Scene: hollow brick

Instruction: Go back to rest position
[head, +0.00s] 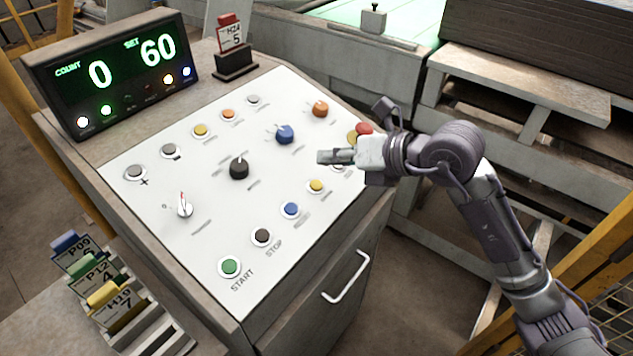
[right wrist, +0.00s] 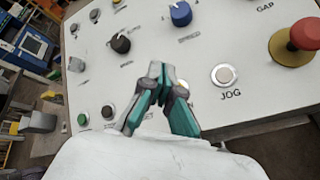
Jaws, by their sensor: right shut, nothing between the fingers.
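My right gripper (head: 323,157) hangs over the right side of the white control panel (head: 140,203). Its fingers are shut and empty, and they also show in the right wrist view (right wrist: 157,72). In that view the fingertips are near the JOG button (right wrist: 224,76), the blue knob (right wrist: 180,14) and the black knob (right wrist: 120,43). I cannot tell whether they touch the panel. The red emergency button (right wrist: 305,34) on its yellow base is at the right there; in the head view my right wrist is close to it. My left gripper is not in view.
The display (head: 115,72) reads COUNT 0 and SET 60. A red card H24 5 (head: 231,35) stands in a black holder behind the panel. A card rack (head: 150,335) is at lower left. A cabinet handle (head: 346,280) juts from the console front. Machinery stands at the right back.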

